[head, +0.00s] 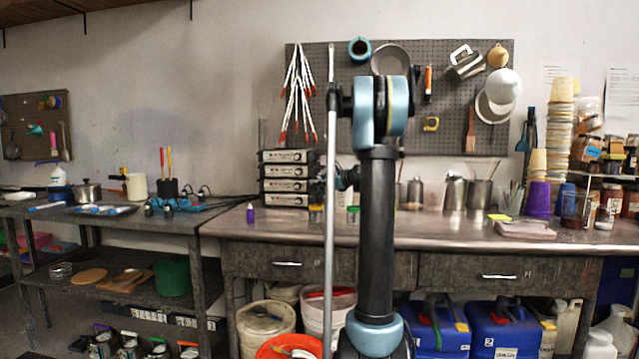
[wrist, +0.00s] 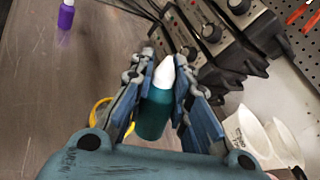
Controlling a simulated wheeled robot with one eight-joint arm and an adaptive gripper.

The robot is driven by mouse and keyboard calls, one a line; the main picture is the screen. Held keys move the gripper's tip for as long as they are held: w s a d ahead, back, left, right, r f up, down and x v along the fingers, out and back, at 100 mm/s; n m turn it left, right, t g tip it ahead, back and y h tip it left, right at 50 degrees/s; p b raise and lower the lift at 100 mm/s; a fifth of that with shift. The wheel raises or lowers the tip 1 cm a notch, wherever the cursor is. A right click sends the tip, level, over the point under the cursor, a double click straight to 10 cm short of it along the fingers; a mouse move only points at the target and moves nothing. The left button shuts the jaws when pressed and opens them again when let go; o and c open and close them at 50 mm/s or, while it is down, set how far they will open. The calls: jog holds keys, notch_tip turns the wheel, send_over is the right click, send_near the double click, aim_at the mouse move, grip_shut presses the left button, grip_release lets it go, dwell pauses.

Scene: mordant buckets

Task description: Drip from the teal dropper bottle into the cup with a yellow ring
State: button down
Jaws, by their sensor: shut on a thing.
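In the wrist view my gripper (wrist: 167,56) is shut on the teal dropper bottle (wrist: 155,112), which has a white pointed tip (wrist: 164,72) showing between the fingertips. A thin yellow curved band (wrist: 98,112) shows beside and behind the left finger. It may be the ring of the yellow-ringed cup, but most of it is hidden by my gripper. In the head view my arm hides the gripper and the bottle, and I cannot make out the yellow-ringed cup there.
A purple dropper bottle (wrist: 66,16) stands on the metal bench (head: 440,229); it also shows in the head view (head: 250,213). White cups (wrist: 247,132) are at the wrist view's lower right. Stacked grey units with knobs (head: 285,178) stand against the wall. Bench front is mostly clear.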

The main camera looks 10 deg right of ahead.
aim_at(322, 192)
jog(key=f+n+h, duration=0.1)
jog(key=d+f+n+h, duration=0.1)
jog(key=f+n+h, duration=0.1)
jog(key=shift+g, duration=0.4)
jog(key=shift+d+f+n+h, duration=0.15)
jog(key=shift+f+n+h, duration=0.1)
jog(key=shift+n+h, duration=0.8)
jog(key=n+h, duration=0.2)
jog(key=f+n+h, duration=0.1)
jog(key=h, duration=0.1)
jog(key=shift+w+d+n, duration=0.15)
jog(key=shift+d+n, duration=0.15)
jog(key=shift+n, duration=0.05)
jog(key=shift+a+r+n+t+h, duration=0.15)
jog(key=shift+n+t+h, duration=0.2)
jog(key=shift+n+h, duration=0.5)
jog(key=shift+a+r+n+t+h, duration=0.15)
jog(key=shift+n+t+h, duration=0.2)
jog(key=shift+n+h, duration=0.45)
